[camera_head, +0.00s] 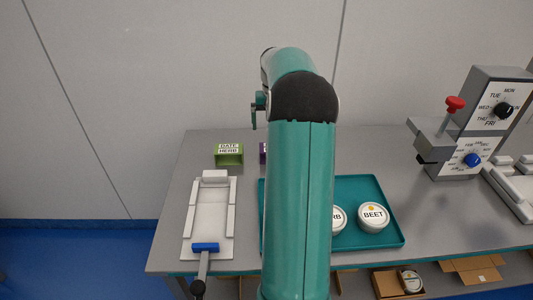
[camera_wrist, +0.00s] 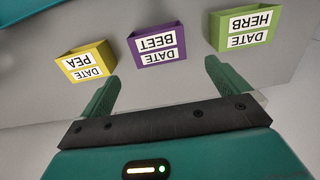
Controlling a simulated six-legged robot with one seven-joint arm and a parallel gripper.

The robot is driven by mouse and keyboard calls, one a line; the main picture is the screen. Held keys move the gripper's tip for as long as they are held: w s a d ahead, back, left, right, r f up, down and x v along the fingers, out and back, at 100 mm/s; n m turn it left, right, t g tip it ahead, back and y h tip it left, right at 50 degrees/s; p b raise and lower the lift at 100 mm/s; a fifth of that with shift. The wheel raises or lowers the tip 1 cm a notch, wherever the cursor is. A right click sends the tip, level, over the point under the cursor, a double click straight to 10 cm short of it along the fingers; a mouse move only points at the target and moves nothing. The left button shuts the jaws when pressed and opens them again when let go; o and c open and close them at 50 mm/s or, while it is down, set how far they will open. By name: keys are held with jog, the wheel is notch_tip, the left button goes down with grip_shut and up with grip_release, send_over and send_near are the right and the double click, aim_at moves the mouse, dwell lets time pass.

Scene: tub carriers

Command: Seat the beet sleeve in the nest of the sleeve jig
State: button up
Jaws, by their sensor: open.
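The beet sleeve (camera_wrist: 160,47) is a purple open box with white labels reading BEET and DATE, lying on the grey table in the wrist view. In the head view only a purple sliver of it (camera_head: 263,148) shows beside my arm. My gripper (camera_wrist: 162,75) is open and empty, its two green fingers apart and pointing towards the beet sleeve, with no visible contact. In the head view the gripper end is mostly hidden by my arm. A white fixture with raised side rails (camera_head: 212,207), which looks like the sleeve jig, lies at the left of the table; its bed looks empty.
A green herb sleeve (camera_wrist: 246,27) and a yellow pea sleeve (camera_wrist: 86,62) flank the beet sleeve. A blue-ended handle (camera_head: 205,247) sits at the fixture's front. A teal tray (camera_head: 392,215) holds lidded tubs. A dial station (camera_head: 470,130) stands at right.

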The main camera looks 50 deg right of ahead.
jog(key=f, duration=0.7)
jog(key=shift+s+d+f, duration=0.25)
jog(key=shift+s+d, duration=0.1)
jog(key=f, duration=0.5)
jog(key=shift+w+a+f, duration=0.2)
jog(key=shift+f, duration=0.1)
jog(key=shift+c, duration=0.2)
jog(key=c, duration=0.6)
